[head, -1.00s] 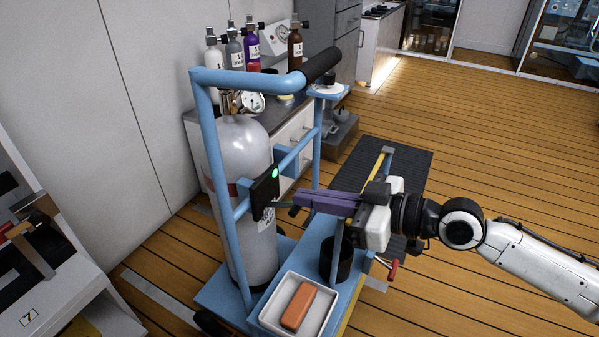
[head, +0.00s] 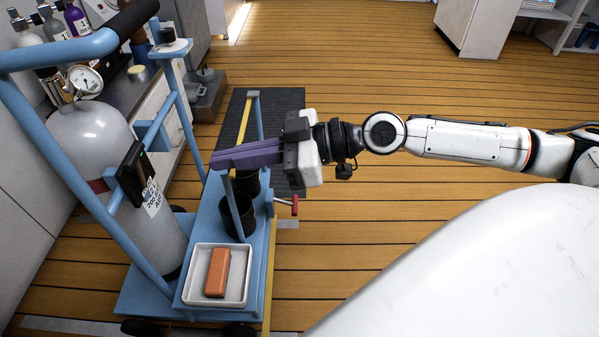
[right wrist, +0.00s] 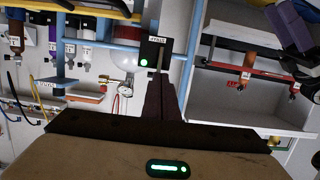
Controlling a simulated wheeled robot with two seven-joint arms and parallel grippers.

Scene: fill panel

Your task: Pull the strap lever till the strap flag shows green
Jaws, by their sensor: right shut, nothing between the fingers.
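A black panel box (head: 132,174) is mounted on the blue cart frame beside a grey gas cylinder (head: 95,150). A dark red strap (head: 98,186) goes around the cylinder. In the right wrist view the box (right wrist: 151,45) has a small label, a pale upright slot and a round lit green spot (right wrist: 144,62). I cannot make out the strap lever clearly. My right gripper (head: 213,160) has purple fingers, shut and empty, to the right of the box and apart from it. My left gripper is not in view.
The blue cart (head: 150,290) carries a white tray (head: 190,302) with an orange block (head: 217,272), and dark cups (head: 232,224). A red-handled crank (head: 294,206) sticks out at its right. Bottles stand on the counter behind. The wooden floor at right is open.

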